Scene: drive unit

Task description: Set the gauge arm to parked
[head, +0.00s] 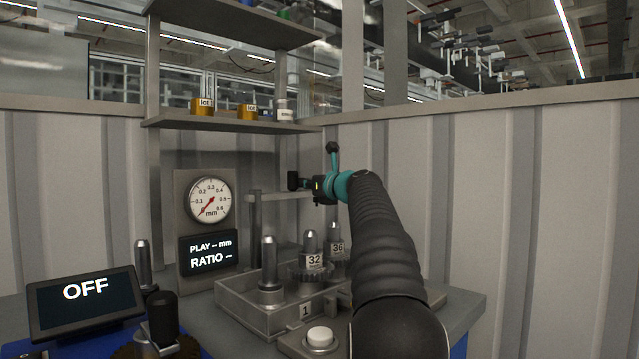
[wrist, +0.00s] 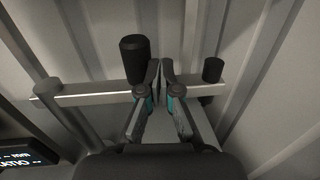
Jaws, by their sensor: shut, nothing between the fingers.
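The gauge arm (head: 270,195) is a grey horizontal bar reaching right from an upright post. In the wrist view the gauge arm (wrist: 95,97) crosses behind my fingers. It carries a tall black knob (wrist: 135,62), with a shorter dark peg (wrist: 212,70) near its right end. The black knob (head: 293,181) also shows in the head view, just left of my gripper (head: 309,184). In the wrist view my gripper (wrist: 161,66) is shut and empty, between knob and peg. Its left finger is close beside the knob; I cannot tell whether they touch.
A dial gauge (head: 210,200) and a PLAY/RATIO display (head: 209,252) stand behind at left. Below the arm is a grey tray (head: 262,318) with posts and gears labelled 32 and 36. A white button (head: 320,337) is in front. A screen reading OFF (head: 85,305) is at left.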

